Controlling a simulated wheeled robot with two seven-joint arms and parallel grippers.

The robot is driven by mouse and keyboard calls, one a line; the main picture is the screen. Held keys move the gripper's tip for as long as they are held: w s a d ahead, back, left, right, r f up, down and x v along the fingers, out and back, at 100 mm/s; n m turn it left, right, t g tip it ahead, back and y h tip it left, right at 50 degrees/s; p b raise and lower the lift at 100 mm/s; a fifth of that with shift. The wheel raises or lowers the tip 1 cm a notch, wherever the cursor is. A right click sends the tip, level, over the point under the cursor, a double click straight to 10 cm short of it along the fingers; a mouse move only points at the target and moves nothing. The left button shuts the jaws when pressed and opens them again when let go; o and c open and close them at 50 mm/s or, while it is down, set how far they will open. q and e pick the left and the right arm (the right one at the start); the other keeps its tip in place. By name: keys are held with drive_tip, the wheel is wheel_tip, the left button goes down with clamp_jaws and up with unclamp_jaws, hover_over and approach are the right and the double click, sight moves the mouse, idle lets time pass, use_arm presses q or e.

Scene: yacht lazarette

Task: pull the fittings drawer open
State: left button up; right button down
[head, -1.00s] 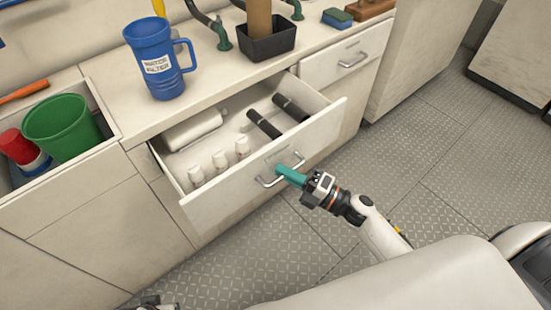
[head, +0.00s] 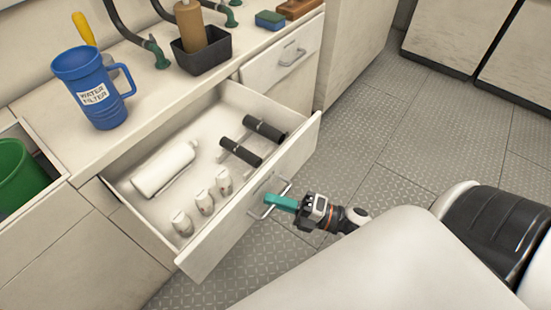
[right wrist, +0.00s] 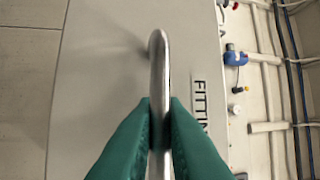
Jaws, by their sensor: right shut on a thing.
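The fittings drawer (head: 245,205) stands well out from the white cabinet in the head view. It holds a white bottle (head: 163,170), several small white fittings and two black-gripped pieces (head: 240,151). In the right wrist view its front (right wrist: 100,100) fills much of the picture, with part of the label "FITTIN" (right wrist: 200,105) showing. My right gripper (head: 272,202) has its teal fingers shut on the drawer's metal bar handle (right wrist: 159,75), one finger on each side of the bar. My left gripper is not in view.
A closed drawer (head: 290,55) is to the right. An open bin with a green bucket (head: 18,175) is at left. The metal floor (head: 390,130) at right is clear.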

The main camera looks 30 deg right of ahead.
drive_tip(key=c, duration=1.8)
unclamp_jaws()
drive_tip(key=shift+o, duration=0.2)
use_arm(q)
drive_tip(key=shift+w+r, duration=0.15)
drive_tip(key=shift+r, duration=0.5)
use_arm(e)
drive_tip(key=v, duration=1.2)
drive_tip(key=shift+f, duration=0.15)
